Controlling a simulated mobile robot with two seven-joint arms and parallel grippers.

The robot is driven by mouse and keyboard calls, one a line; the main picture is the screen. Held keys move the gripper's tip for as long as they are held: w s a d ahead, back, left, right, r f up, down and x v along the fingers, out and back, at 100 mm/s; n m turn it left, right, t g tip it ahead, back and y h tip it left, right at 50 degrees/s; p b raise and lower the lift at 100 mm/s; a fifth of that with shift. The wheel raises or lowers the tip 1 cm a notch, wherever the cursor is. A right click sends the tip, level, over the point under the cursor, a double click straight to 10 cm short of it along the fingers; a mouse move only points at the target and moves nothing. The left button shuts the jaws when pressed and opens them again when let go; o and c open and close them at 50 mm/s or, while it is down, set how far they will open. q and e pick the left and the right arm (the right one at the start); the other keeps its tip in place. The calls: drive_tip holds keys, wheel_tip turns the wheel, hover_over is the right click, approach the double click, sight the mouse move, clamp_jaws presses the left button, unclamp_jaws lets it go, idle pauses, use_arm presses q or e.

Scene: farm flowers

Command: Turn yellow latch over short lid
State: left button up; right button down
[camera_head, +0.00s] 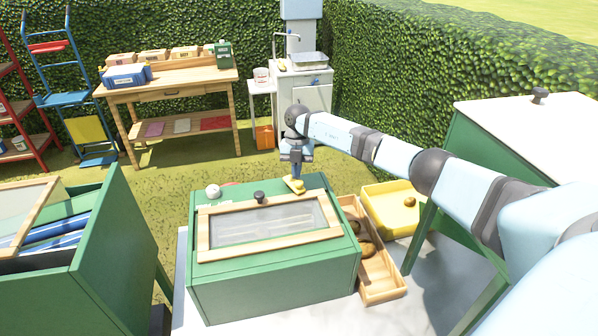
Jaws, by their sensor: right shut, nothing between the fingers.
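The short lid (222,227), wood-framed with a clear pane and a dark knob (259,197), lies closed on the green box (275,287). The yellow latch (294,184) is at the back right of the box top, beside the lid's far right corner. My right gripper (295,176) points down right at the latch, shut with nothing held. Its fingertips hide part of the latch, and I cannot tell whether they touch it. My left gripper is not in view.
A wooden tray (385,287) with brown items and a yellow bin (385,197) stand right of the box. A green box (110,240) with an open lid is at left. A wooden workbench (170,85) and white sink cabinet (305,90) stand behind on grass.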

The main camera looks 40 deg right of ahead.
drive_tip(key=shift+a+m, duration=0.1)
drive_tip(key=shift+m, duration=0.2)
idle(0.4)
idle(0.4)
drive_tip(key=shift+w+f+b, duration=0.1)
drive_tip(key=shift+w+b, duration=0.7)
drive_tip(key=shift+b, duration=0.05)
drive_tip(key=shift+r, duration=0.3)
drive_tip(key=b+v, duration=0.2)
drive_tip(key=v, duration=1.1)
drive_tip(key=shift+r, duration=0.2)
